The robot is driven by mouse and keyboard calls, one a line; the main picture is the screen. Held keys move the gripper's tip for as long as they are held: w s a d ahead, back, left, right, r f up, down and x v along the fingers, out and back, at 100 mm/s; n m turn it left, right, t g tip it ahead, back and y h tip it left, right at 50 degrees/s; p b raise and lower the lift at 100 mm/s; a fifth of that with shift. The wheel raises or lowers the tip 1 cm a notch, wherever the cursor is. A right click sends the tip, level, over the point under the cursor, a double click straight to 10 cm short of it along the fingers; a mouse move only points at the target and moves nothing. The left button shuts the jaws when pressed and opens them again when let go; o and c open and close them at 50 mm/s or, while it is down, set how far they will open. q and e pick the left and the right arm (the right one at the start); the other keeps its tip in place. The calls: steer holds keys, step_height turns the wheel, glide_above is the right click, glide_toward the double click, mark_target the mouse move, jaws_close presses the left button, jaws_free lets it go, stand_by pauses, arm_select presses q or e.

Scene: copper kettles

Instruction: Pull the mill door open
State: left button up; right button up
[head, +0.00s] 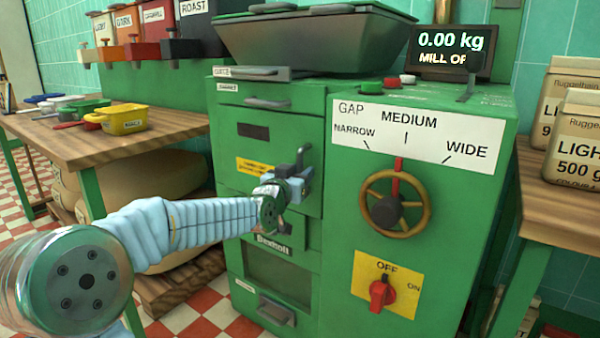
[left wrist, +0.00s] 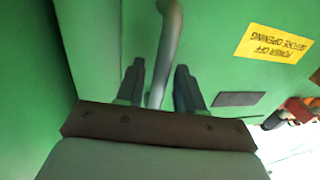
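The green mill (head: 345,250) stands in the middle of the head view. Its front door (head: 230,145) looks shut and flush, with a dark slot and a yellow label (head: 252,166). The grey door handle (head: 303,157) stands out at the door's right side. My left gripper (head: 289,184) is at this handle and partly hides its lower end. In the left wrist view the handle bar (left wrist: 171,35) runs between the two dark fingers (left wrist: 160,82), with a gap visible on the right, so the gripper looks open around it. My right gripper does not show.
A handwheel (head: 396,205) and a red OFF/ON switch (head: 381,292) are on the mill's right face; the switch seems to point to OFF. A wooden table (head: 160,143) with scoops stands left, and another (head: 560,205) with bags right.

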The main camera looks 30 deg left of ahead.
arm_select(q)
steer(key=shift+w, duration=0.2)
steer(key=shift+c, duration=0.3)
jaws_close()
